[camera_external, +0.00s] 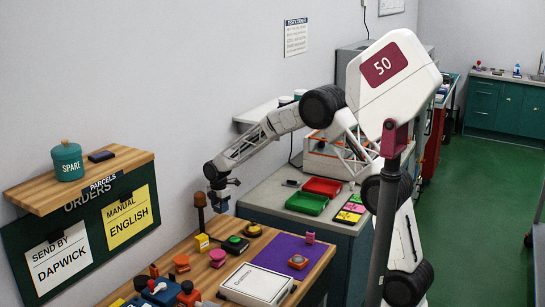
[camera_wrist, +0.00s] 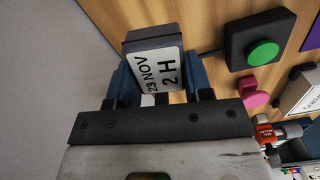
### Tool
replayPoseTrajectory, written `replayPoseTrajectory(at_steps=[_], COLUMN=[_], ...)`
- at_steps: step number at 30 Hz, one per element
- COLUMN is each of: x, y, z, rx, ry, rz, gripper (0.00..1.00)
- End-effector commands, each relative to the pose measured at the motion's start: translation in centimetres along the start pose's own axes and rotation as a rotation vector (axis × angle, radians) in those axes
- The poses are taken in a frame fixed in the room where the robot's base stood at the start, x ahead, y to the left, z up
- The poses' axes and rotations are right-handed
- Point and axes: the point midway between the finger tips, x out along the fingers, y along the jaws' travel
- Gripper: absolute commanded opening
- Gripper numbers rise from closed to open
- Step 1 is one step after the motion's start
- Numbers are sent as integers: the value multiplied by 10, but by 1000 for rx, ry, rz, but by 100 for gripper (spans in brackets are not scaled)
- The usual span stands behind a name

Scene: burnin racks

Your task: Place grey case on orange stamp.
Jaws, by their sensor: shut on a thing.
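My gripper (camera_external: 220,190) is raised over the back of the wooden table. The case is between the two blue fingers, clear of the table as far as I can see. It is too small to make out surely in the external view.
A black box with a green button (camera_external: 236,244) also shows in the wrist view (camera_wrist: 262,53). Several red and blue pieces crowd the front left. The purple mat has bare room.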

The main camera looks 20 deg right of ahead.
Motion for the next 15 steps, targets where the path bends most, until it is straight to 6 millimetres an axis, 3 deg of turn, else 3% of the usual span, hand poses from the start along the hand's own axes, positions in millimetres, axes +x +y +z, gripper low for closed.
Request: replayPoseTrajectory(at_steps=[8,15], x=[-9,-24], y=[-14,-46], z=[-6,-26], rx=[-4,-17], ry=[0,0], rz=[0,1], gripper=[22,22])
